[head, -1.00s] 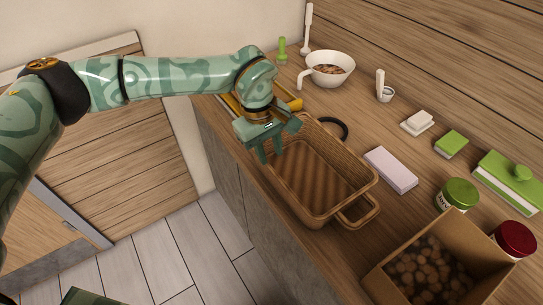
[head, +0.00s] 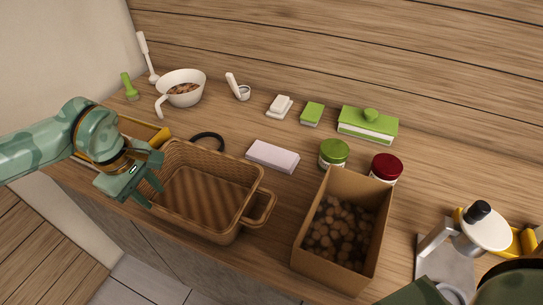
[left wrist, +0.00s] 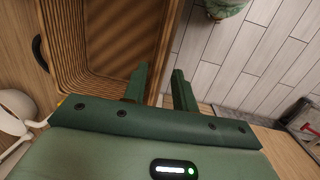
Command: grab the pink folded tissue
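The pink folded tissue (head: 272,156) is a pale pink flat block lying on the wooden counter, just behind and right of the wicker basket (head: 262,207). My left gripper (head: 149,194) is over the basket's left end, well left of the tissue and apart from it. The tissue does not show in the left wrist view. My right gripper cannot be made out; only dark green parts of mine show at the lower right.
A cardboard box (head: 312,254) of brown round pieces stands front right. A green-lidded jar (head: 334,151) and red-lidded jar (head: 385,167) are right of the tissue. Behind it are a white block (head: 279,106), a green block (head: 312,114) and a green-topped box (head: 368,124).

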